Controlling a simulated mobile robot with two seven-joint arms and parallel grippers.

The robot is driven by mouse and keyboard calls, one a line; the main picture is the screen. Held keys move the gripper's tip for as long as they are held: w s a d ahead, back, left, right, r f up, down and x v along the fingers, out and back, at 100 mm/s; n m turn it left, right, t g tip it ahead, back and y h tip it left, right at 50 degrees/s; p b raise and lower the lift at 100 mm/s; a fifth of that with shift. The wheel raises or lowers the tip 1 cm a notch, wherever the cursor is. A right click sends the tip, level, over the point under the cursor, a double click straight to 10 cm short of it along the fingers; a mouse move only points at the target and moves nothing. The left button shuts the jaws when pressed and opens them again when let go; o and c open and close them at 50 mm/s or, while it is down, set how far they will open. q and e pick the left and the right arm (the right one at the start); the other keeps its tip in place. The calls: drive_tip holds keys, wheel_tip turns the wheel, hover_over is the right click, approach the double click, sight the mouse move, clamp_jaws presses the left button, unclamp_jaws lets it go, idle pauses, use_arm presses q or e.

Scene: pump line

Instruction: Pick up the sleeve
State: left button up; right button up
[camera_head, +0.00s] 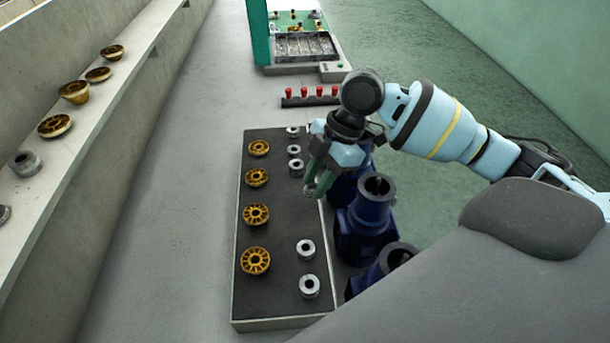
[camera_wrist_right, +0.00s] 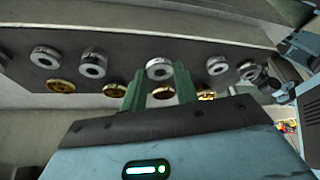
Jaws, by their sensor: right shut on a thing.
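The sleeve in my right gripper is a short silver ring. It shows between the two green fingers in the right wrist view (camera_wrist_right: 160,68) and is small and partly hidden at the fingertips in the head view (camera_head: 309,191). My right gripper (camera_head: 317,182) is shut on it over the right side of the dark tray (camera_head: 278,214). I cannot tell whether the sleeve touches the tray. Other silver sleeves lie on the tray, two on the near side (camera_head: 306,249) and three beyond the gripper (camera_head: 294,150). My left gripper is not in view.
Several golden impellers (camera_head: 255,214) form a row along the tray's left side. Dark blue pump housings (camera_head: 367,222) stand just right of the tray. A rack with red-topped pieces (camera_head: 311,100) lies beyond it. A ledge with more parts (camera_head: 75,92) runs at left. The bench between is clear.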

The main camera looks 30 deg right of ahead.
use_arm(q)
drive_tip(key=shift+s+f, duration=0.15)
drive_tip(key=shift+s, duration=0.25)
use_arm(e)
drive_tip(key=s+d+r, duration=0.1)
drive_tip(key=s+d, duration=0.3)
drive_tip(key=s, duration=0.8)
drive_tip(key=shift+d, duration=0.25)
drive_tip(key=shift+r, duration=0.1)
